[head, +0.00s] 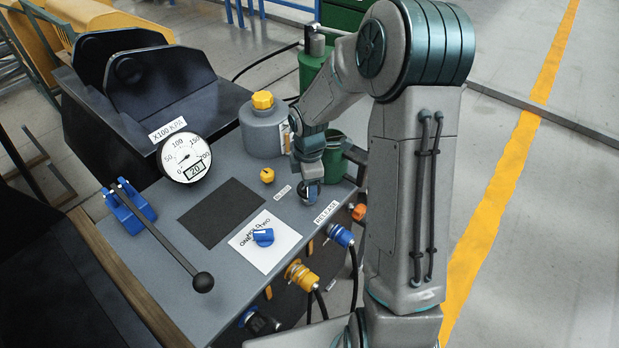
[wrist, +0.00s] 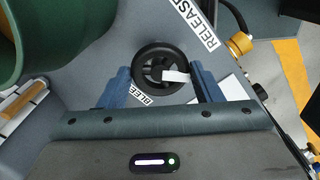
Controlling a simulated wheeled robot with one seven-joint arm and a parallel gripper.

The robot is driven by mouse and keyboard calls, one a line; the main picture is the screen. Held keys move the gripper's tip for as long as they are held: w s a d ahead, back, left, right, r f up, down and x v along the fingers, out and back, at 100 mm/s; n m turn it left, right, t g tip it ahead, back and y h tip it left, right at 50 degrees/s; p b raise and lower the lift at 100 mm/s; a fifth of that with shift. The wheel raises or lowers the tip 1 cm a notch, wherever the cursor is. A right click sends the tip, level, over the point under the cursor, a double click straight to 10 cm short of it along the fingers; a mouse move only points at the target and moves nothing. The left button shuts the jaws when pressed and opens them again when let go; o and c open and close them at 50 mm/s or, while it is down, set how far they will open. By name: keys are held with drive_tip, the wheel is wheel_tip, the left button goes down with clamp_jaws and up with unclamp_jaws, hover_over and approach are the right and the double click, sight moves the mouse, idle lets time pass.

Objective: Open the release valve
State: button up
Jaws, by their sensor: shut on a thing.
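The release valve is a black handwheel (wrist: 160,62) with a white mark on its rim side, beside the RELEASE label (wrist: 197,22) in the wrist view. In the head view that label (head: 326,212) lies just right of my gripper (head: 309,190), which mostly hides the wheel. In the wrist view the two blue fingers of my gripper (wrist: 161,76) stand on the left and right of the wheel, shut on it. The pressure gauge (head: 186,158) shows a digital 20.
A yellow knob (head: 267,175), a blue selector knob (head: 263,237) and a black-handled lever (head: 165,240) stand on the grey panel. A grey canister (head: 262,128) and a green container (head: 335,165) flank my gripper. Hose couplers (head: 340,235) line the panel's front edge.

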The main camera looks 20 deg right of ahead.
drive_tip(key=n+p, duration=0.1)
drive_tip(key=n, duration=0.1)
drive_tip(key=n+p, duration=0.3)
drive_tip(key=n, duration=0.1)
drive_tip(key=shift+w+d+r, duration=0.1)
drive_tip(key=shift+w+r, duration=0.15)
drive_tip(key=shift+r, duration=0.1)
drive_tip(key=shift+f+n+p, duration=0.15)
drive_tip(key=shift+n+p, duration=1.25)
drive_tip(key=shift+n, duration=0.5)
drive_tip(key=o, duration=1)
drive_tip(key=shift+f, duration=0.1)
wheel_tip(320, 180, up, 14)
drive_tip(key=shift+f, duration=0.1)
drive_tip(key=shift+s, duration=0.1)
